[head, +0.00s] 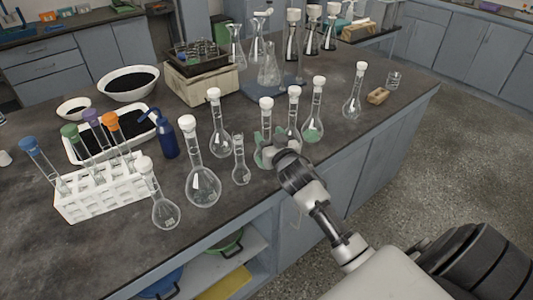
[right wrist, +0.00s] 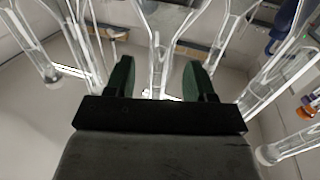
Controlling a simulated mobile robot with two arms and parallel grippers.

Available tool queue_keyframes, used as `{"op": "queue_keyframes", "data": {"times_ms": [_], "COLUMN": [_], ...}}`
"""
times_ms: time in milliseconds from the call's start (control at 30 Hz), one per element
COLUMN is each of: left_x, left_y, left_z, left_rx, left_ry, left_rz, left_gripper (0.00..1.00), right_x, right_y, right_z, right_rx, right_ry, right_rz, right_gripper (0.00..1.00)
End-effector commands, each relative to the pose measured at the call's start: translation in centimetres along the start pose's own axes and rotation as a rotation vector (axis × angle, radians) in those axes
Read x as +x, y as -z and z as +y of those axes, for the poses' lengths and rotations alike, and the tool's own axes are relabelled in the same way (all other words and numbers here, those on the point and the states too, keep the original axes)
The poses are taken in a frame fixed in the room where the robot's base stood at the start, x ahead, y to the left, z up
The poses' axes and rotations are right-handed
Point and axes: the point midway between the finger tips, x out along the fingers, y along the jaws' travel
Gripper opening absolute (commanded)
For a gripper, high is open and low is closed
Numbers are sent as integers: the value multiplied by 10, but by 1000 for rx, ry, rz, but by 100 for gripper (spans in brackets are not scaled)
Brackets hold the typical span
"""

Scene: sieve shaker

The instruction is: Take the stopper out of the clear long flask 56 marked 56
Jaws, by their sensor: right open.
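Several clear long-necked flasks with white stoppers stand on the dark bench in the head view. No marking is readable, so I cannot tell which is flask 56. My right gripper (head: 268,146) is at the front edge of the bench, at a stoppered flask (head: 265,123) whose white stopper (head: 266,103) is seated in its neck. In the right wrist view my right gripper (right wrist: 158,80) is open, its two dark green fingers apart. A clear glass neck (right wrist: 157,48) shows between or just beyond them; contact is not visible. My left gripper is not in view.
Other stoppered flasks stand close by, including a round one (head: 203,185) and one to the right (head: 353,105). A white tube rack (head: 100,198), a blue bottle (head: 166,140) and a small wooden block (head: 378,96) are on the bench. Open floor lies to the right.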

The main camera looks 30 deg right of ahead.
Motion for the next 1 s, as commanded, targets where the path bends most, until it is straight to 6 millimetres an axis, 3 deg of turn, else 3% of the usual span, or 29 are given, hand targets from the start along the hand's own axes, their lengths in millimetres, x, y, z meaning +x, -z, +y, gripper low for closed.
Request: {"op": "queue_keyframes", "data": {"times_ms": [267,567,900,1000], "left_x": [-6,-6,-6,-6], "left_y": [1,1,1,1], "left_z": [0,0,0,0], "left_rx": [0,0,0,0], "left_ry": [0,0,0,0], "left_rz": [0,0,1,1], "left_gripper": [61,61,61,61], "right_x": [40,45,44,44], "right_y": [3,2,2,2], "right_z": [1,0,0,0], "right_rx": [1,0,0,0], "right_ry": [-1,0,0,0], "right_rz": [1,0,0,0], "right_gripper": [54,54,2,0]}}
